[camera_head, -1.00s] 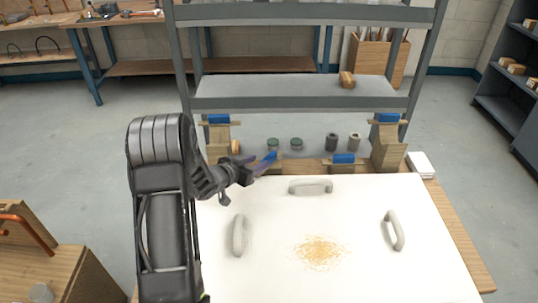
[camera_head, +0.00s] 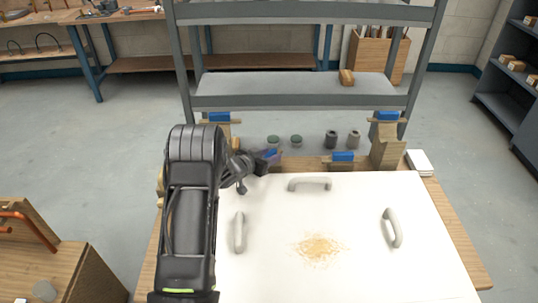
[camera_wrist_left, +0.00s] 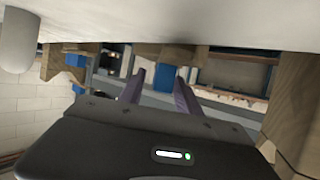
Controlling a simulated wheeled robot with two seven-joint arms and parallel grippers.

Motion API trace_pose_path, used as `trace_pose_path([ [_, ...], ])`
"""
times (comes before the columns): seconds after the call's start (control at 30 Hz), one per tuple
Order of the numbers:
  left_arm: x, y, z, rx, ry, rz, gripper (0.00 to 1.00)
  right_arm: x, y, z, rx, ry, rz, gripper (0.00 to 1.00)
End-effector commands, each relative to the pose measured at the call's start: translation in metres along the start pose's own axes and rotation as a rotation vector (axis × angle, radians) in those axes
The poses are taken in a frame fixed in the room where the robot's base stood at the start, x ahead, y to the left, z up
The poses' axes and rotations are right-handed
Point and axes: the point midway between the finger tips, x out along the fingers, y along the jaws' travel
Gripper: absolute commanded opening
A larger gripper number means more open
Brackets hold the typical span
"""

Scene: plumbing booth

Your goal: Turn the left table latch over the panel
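The white panel (camera_head: 370,265) lies on the wooden table. My left gripper (camera_head: 268,158) is at its back edge, left of the back handle. A small blue piece (camera_head: 271,153), apparently the left table latch, shows at the fingertips; the gripper largely hides it, so I cannot tell its angle or whether they touch. In the left wrist view my left gripper's purple fingers (camera_wrist_left: 159,88) are apart, with the panel's underside or edge (camera_wrist_left: 190,22) across the top. A matching blue latch (camera_head: 343,157) sits on a wooden block farther right. My right gripper is not in view.
Wooden posts with blue tops stand at back left (camera_head: 219,117) and back right (camera_head: 387,117). One wooden post (camera_wrist_left: 295,105) is close at right in the left wrist view. Handles (camera_head: 310,184) rise from the panel. A grey shelf rack (camera_head: 290,100) stands behind.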

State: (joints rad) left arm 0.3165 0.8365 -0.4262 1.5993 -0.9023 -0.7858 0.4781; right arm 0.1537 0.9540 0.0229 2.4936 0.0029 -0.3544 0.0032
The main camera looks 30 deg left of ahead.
Motion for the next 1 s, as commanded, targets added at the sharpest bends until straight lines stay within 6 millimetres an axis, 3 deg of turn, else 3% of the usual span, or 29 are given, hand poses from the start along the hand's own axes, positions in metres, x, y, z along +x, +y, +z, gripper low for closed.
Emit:
trace_pose_path([
  [0.2, 0.0000, 0.0000, 0.0002, 0.000, 0.000, 0.000, 0.38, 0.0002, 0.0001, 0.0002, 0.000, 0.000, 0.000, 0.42],
  [0.67, -0.0002, 0.0000, 0.0003, 0.000, -0.001, 0.000, 0.01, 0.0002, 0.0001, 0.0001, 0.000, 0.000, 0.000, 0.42],
  [1.0, -0.0002, 0.0001, 0.0004, 0.001, -0.001, 0.000, 0.00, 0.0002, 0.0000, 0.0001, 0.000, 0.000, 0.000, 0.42],
])
